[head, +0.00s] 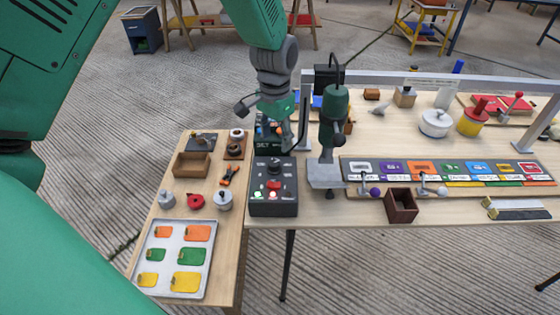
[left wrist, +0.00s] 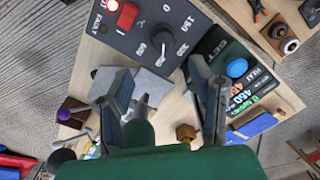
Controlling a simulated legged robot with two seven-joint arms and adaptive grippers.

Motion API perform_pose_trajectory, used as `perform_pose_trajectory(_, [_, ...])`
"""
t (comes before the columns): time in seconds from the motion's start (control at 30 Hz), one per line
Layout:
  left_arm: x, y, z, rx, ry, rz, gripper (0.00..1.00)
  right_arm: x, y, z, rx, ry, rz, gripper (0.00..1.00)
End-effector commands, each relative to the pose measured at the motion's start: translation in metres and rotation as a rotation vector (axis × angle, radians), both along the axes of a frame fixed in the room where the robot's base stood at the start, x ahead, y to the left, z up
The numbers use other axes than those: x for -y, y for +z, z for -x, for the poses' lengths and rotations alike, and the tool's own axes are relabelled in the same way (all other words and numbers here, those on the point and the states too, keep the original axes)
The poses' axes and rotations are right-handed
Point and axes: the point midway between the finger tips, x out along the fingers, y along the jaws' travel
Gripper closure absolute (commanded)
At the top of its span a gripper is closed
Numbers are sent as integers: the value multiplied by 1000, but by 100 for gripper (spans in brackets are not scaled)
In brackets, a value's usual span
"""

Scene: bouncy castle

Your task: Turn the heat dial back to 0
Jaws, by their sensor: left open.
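The heat dial is a black knob (head: 274,167) on a dark grey control box (head: 287,207). In the left wrist view the dial (left wrist: 164,40) has printed numbers around it, with 0 at its upper side and 150 to the upper right. Its pale mark appears to point toward the lower numbers, away from 0; the exact value is hard to read. My left gripper (head: 279,143) is open and empty, above and behind the box. In the left wrist view its fingers (left wrist: 165,92) are apart, short of the dial and not touching it. My right gripper is not in view.
A red switch (left wrist: 127,15) is beside the dial. A dark green box with a blue knob (left wrist: 237,68) is behind the control box. A green tool (head: 335,104) stands over a grey plate (head: 325,177) just right. A tray (head: 152,228) lies on the left table.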

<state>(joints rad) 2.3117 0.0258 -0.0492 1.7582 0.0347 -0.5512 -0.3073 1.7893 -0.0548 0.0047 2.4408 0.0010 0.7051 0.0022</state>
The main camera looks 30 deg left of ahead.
Motion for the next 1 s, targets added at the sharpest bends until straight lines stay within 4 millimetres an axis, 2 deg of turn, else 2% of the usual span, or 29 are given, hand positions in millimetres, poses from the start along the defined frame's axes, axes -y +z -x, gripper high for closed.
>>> perform_pose_trajectory(0.03, [-1,-14,1,-5,1,1,51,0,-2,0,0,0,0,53])
perform_pose_trajectory(0.2, [-2,-50,1,-3,2,2,51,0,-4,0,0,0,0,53])
perform_pose_trajectory(0.4, [-1,-76,1,-1,1,1,51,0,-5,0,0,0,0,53])
perform_pose_trajectory(0.57, [0,-85,1,1,1,-1,51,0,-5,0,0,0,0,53])
perform_pose_trajectory(0.83, [-1,-86,1,1,1,0,51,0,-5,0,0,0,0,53])
perform_pose_trajectory(0.87, [-1,-86,1,1,1,0,58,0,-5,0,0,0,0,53])
perform_pose_trajectory(0.9, [-1,-86,1,1,1,0,72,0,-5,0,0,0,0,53])
perform_pose_trajectory(0.97, [-1,-86,1,1,1,1,93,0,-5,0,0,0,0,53])
perform_pose_trajectory(1.0, [-1,-86,1,1,1,1,100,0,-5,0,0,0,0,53])
